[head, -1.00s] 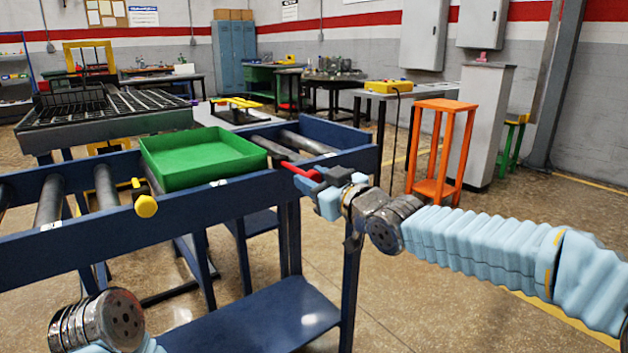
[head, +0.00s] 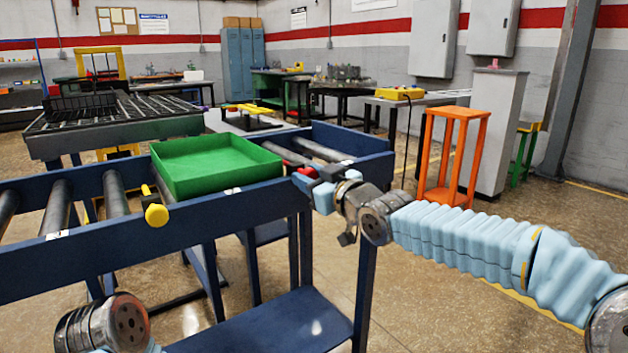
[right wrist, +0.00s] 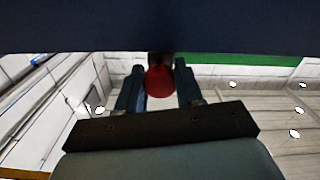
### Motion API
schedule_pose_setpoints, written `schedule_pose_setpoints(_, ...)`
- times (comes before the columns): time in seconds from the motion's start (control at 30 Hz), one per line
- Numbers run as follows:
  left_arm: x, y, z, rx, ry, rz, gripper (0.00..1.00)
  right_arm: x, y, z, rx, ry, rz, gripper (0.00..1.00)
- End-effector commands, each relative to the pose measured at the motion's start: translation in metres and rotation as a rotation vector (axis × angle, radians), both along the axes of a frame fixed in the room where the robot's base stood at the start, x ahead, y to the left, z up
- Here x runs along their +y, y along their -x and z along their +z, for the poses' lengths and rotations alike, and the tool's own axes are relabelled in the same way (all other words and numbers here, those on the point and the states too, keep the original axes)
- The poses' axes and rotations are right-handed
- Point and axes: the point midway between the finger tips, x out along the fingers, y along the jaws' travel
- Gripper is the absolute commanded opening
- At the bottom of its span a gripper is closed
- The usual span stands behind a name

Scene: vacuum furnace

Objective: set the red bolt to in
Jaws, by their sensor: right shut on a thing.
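The red bolt (head: 306,172) is on the outer side rail of the blue roller table, at its right part in the head view. Only a little of its red shows there; my gripper hides the rest. My right gripper (head: 312,185) is at that rail and shut on the red bolt. In the right wrist view, the bolt's round red knob (right wrist: 160,81) sits between the two dark fingers (right wrist: 159,88), below the dark rail. How far the bolt sticks out is hidden. My left gripper is out of view; only part of my left arm shows at bottom left.
The blue roller table (head: 120,248) carries a green tray (head: 218,184) close behind the rail. A yellow bolt (head: 156,214) sticks out of the same rail farther left. An orange stand (head: 456,160) is to the right. Open floor lies in front of it.

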Motion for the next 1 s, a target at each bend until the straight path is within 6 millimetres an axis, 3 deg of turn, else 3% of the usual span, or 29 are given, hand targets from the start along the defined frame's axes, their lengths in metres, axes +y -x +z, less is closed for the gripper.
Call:
schedule_pose_setpoints(0.1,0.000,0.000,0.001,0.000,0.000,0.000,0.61,0.000,-0.001,0.003,-0.005,-0.004,-0.001,0.00)
schedule_pose_setpoints(0.13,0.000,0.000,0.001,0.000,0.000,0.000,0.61,0.000,-0.001,0.003,-0.005,-0.004,-0.001,0.37)
schedule_pose_setpoints(0.3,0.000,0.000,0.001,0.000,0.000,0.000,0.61,0.000,0.000,0.002,-0.004,-0.003,0.000,0.61)
schedule_pose_setpoints(0.67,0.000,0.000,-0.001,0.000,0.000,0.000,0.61,-0.005,0.005,0.002,-0.003,-0.003,-0.002,0.61)
schedule_pose_setpoints(1.0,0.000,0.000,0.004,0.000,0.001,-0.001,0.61,-0.050,0.065,0.004,-0.005,0.001,-0.006,0.61)
